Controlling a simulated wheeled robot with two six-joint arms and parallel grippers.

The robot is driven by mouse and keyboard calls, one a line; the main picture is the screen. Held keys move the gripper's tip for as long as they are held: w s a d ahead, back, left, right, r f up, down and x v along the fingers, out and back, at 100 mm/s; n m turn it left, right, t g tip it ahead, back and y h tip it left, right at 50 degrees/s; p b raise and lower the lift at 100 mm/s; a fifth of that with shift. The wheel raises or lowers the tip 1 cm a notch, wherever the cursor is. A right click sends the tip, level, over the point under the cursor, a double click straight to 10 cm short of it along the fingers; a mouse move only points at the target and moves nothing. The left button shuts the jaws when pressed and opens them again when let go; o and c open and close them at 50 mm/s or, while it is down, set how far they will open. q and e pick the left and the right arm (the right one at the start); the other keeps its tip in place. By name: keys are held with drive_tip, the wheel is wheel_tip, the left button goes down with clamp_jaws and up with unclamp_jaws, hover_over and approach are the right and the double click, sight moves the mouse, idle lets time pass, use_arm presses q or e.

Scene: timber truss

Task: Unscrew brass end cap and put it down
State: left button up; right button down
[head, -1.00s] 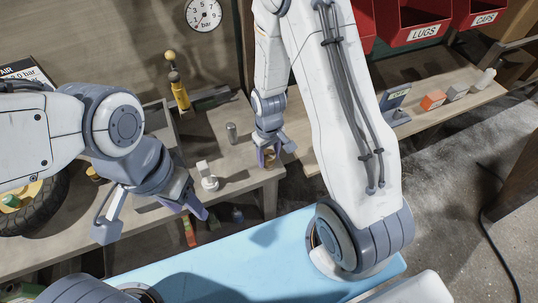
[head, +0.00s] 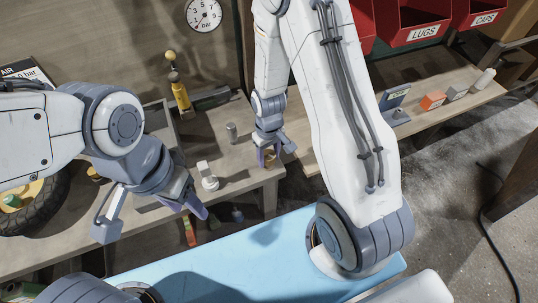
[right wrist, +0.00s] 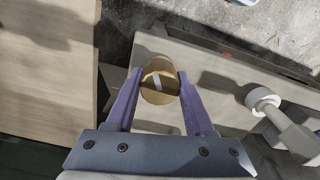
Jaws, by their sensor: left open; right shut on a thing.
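The brass end cap (right wrist: 160,92) is round, with a pale strip across its face, and sits between the purple fingers of my right gripper (right wrist: 160,76) in the right wrist view. In the head view my right gripper (head: 268,156) is over the bench's front edge, with only a little brass showing between its fingers. My right gripper is shut on the cap. I cannot tell whether the cap is still threaded on anything. My left gripper (head: 187,204) is open and empty, in front of the bench at the left.
A white fitting (head: 208,178) stands on the wooden bench (head: 235,165) left of my right gripper; it also shows in the right wrist view (right wrist: 290,130). A grey cylinder (head: 231,132) stands behind it. A yellow-bodied tool (head: 180,96) is further back. A blue surface (head: 215,262) lies in front.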

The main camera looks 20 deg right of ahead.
drive_tip(key=shift+f, duration=0.1)
drive_tip(key=shift+f+b, duration=0.9)
drive_tip(key=shift+f, duration=0.25)
drive_tip(key=shift+c, duration=1)
unclamp_jaws()
drive_tip(key=shift+r, duration=0.1)
wheel_tip(320, 180, up, 10)
drive_tip(key=shift+r, duration=0.25)
drive_tip(key=s+a+r+n, duration=0.2)
drive_tip(key=s+a+r, duration=0.4)
drive_tip(key=s, duration=0.3)
drive_tip(key=s+a+r+n+y, duration=0.1)
drive_tip(key=s+a+r+n, duration=0.1)
drive_tip(key=s+a+r, duration=0.4)
drive_tip(key=s, duration=0.3)
drive_tip(key=shift+a+r+n, duration=0.2)
drive_tip(key=shift+r+n, duration=0.05)
drive_tip(key=shift+n, duration=0.15)
